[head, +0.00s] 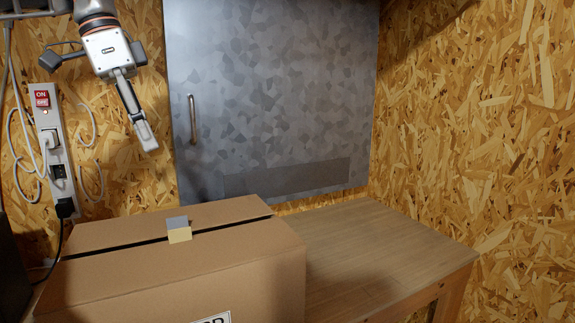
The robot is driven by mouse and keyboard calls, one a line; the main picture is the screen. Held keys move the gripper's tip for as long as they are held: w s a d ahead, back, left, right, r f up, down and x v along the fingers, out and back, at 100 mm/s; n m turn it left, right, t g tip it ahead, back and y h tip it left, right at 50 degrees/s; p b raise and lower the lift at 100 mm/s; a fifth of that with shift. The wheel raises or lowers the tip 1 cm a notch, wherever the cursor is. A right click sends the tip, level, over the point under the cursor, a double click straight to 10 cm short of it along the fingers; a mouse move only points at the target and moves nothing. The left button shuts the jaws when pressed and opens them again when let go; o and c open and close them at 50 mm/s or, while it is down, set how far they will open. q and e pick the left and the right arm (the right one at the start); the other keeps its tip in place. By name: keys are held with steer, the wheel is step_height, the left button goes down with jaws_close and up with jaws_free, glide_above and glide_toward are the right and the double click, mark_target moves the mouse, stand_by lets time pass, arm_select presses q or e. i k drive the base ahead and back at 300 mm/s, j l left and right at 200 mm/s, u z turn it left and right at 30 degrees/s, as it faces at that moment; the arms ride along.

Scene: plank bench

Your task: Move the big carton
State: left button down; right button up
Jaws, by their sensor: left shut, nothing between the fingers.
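The big carton (170,285) is a brown cardboard box on the left part of the plank bench (375,245). Its top shows a dark seam between the flaps, with a small grey and yellowish piece (179,230) across it. Part of a white label shows low on its front side, cut off by the picture's bottom edge. My left gripper (147,138) hangs in the air above and behind the carton, in front of the back wall. It is shut and empty, apart from the carton. My right gripper is not in view.
A grey metal cabinet door (270,90) with a handle stands behind the bench. A power strip (55,150) with cables hangs on the chipboard wall at left. A chipboard wall (490,120) closes off the right. The bench right of the carton is clear.

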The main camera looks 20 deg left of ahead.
mark_target(270, 290)
steer(key=k+l, duration=0.25)
steer(key=l, duration=0.15)
steer(key=k+l, duration=0.25)
steer(key=l, duration=0.15)
steer(key=k+l, duration=0.55)
steer(key=l, duration=0.25)
